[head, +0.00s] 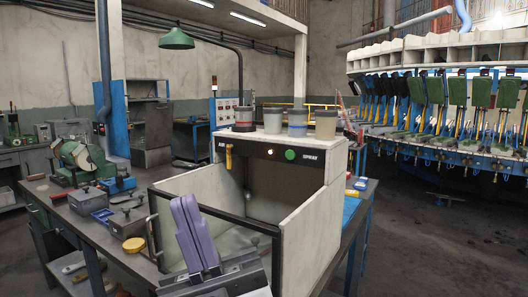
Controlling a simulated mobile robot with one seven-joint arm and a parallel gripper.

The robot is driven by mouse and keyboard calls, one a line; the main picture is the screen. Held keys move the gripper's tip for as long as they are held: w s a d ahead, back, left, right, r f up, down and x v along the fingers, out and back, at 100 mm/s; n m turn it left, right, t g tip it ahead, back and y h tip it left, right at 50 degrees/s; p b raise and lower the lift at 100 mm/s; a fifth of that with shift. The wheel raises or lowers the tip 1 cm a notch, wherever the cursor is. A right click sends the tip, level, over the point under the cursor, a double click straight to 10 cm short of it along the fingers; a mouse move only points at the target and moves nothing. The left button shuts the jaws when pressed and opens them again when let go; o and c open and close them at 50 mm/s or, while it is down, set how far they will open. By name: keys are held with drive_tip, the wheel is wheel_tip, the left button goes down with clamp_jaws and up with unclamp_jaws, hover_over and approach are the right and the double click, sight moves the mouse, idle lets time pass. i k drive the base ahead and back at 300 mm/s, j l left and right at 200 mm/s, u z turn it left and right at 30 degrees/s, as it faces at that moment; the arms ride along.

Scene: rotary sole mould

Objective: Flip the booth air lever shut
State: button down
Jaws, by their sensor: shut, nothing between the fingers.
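The booth air lever (229,158) is a small yellow-orange handle on the booth's dark front panel (252,151), right beside the "AIR" label. Its handle hangs down. My gripper (184,202) is at the bottom of the head view, in front of the booth's open bay. Its two purple fingers point up and lie together, with nothing between them. It is lower and to the left of the lever in the picture, and apart from it. The fingers and the dark gripper body hide part of the booth's lower front.
The pale booth (313,235) stands on a workbench, with several pots (298,123) on top. Metal boxes (127,220) and a yellow round tin (134,245) lie left of the booth.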

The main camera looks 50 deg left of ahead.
sight(229, 147)
drive_tip(key=u, duration=1.55)
